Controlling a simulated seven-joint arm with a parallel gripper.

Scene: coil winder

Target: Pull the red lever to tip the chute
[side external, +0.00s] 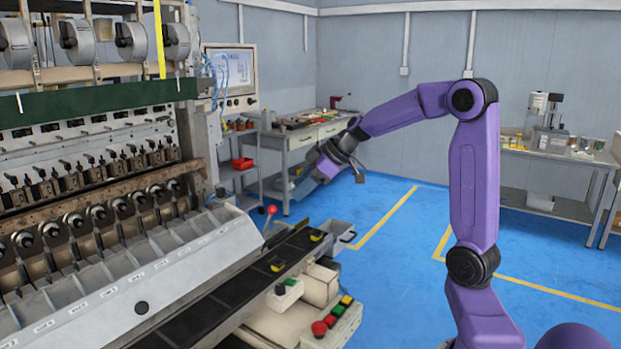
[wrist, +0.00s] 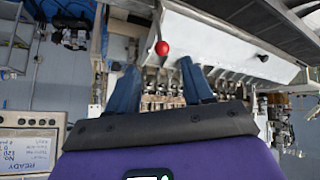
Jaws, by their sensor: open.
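The red lever shows as a red ball knob (side external: 271,210) on a thin pale stem at the right end of the pale sloped chute (side external: 190,262), which has a row of compartments. In the wrist view the red knob (wrist: 162,48) appears just beyond the gap between my fingertips, in front of the white panel of the machine. My gripper (side external: 322,168) is up and to the right of the lever in the side view, apart from it. In the wrist view my gripper (wrist: 158,75) has two blue fingers spread apart with nothing held between them.
A dark conveyor (side external: 215,300) with yellow-marked pieces runs along the chute's front. A button box (side external: 330,318) stands beside it, and a grey bin (side external: 338,232) is at its far end. A monitor (side external: 232,72) is behind. The blue floor (side external: 400,260) at right is clear.

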